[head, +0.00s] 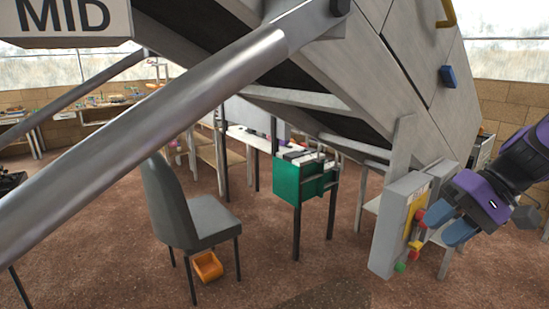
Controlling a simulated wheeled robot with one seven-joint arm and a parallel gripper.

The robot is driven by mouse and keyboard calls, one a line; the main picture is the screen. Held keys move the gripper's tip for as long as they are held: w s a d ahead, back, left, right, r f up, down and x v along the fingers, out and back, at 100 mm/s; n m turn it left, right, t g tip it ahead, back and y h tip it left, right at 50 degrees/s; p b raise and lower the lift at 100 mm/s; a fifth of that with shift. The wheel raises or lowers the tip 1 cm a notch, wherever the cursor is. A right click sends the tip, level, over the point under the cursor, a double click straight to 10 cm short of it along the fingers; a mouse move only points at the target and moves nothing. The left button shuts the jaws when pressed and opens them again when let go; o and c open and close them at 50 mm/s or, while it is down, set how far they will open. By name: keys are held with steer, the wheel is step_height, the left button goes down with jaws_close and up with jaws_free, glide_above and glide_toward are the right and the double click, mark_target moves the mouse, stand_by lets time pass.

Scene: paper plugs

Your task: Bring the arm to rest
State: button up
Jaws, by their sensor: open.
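My gripper (449,224) is at the right of the head view, at the end of a purple and dark grey arm. Its two blue fingers point left and down, apart from each other. It is close to a grey upright panel (388,232) with a yellow face (411,214) and small coloured pieces. A red piece (434,214) shows right by the fingers. I cannot tell whether the fingers touch it. I see nothing clearly held between them.
A big grey slanted structure (345,60) and a thick metal strut (150,130) cross the view. A grey chair (180,215), an orange bin (207,266) and a green box (300,182) on legs stand below.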

steer(key=s+r+n+t+h, duration=0.1)
steer(key=s+r+t+h, duration=0.4)
steer(key=s+r+h, duration=0.3)
steer(key=shift+s+d, duration=0.45)
steer(key=shift+s, duration=0.8)
